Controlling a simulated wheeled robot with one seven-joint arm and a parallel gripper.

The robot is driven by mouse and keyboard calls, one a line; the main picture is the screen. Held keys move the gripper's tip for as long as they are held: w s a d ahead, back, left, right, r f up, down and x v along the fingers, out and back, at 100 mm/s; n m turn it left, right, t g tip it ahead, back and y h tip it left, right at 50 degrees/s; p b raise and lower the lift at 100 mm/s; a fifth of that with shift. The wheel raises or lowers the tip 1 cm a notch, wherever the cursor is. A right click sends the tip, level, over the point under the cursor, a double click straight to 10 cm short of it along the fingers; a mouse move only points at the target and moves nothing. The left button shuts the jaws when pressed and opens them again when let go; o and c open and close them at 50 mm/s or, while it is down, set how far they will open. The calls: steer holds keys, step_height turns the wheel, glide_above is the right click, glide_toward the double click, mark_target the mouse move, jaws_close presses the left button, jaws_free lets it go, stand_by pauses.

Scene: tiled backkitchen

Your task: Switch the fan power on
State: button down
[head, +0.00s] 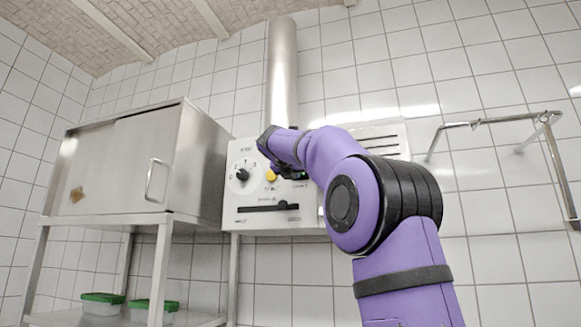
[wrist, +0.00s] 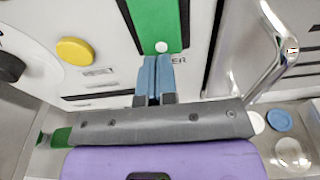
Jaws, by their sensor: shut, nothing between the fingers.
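The fan's control panel (head: 252,220) is a white box on the tiled wall under a vertical pipe. A green strip with a white dot (wrist: 150,22) shows in the wrist view, beside a label ending in "ER". My arm hides the fingers in the head view.
A yellow button (wrist: 75,51) lies left of the fingers, with a black knob (head: 242,174) further left and a slider (head: 268,208) below. A metal bar handle (wrist: 272,50) is close on the right. A steel cabinet (head: 140,160) stands left of the panel.

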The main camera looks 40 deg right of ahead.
steer(key=shift+w+d, duration=0.25)
steer(key=shift+d, duration=0.2)
steer(key=shift+w+d+f, duration=0.15)
stand_by(0.3)
